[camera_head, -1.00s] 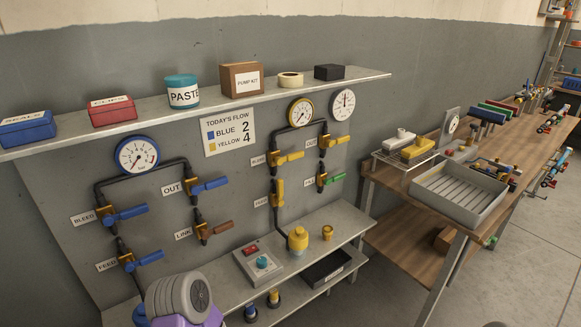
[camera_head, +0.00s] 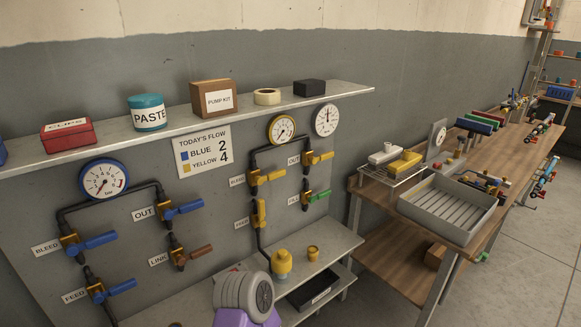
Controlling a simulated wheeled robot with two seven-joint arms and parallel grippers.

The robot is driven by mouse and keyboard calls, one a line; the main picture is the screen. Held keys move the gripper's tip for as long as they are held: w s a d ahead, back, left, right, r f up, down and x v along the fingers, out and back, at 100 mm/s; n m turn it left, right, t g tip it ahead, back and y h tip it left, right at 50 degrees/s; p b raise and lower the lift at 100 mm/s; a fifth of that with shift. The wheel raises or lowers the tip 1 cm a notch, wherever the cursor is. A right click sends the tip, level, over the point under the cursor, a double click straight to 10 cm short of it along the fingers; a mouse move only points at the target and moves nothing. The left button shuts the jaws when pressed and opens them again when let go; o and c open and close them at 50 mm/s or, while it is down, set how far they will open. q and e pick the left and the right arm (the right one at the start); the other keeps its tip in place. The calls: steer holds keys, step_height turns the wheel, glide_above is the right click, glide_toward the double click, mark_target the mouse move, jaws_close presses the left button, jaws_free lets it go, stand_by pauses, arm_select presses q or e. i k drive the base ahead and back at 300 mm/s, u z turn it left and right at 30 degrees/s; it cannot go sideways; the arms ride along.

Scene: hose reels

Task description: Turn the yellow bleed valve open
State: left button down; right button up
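The yellow bleed valve (camera_head: 267,177) is on the grey panel below the yellow-rimmed gauge (camera_head: 282,129), beside a BLEED label (camera_head: 237,181). Its yellow handle sticks out to the right, across the vertical pipe. Below it, the yellow feed valve (camera_head: 259,213) has its handle upright, along the pipe. A yellow OUT valve (camera_head: 318,158) and a green-handled valve (camera_head: 317,196) are to the right. Neither of my grippers shows. A grey rounded part with purple below it, seemingly a link of my arm, is at the bottom middle, well below the bleed valve.
Blue-handled valves and an orange-brown LINK valve (camera_head: 194,255) are on the left of the panel. A shelf above holds a paste jar (camera_head: 148,114) and boxes. A lower ledge holds a yellow bottle (camera_head: 282,264). A wooden bench (camera_head: 373,189) with a metal tray stands right.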

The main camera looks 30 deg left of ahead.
mark_target(259, 180)
steer(key=i, duration=0.35)
steer(key=u, duration=0.95)
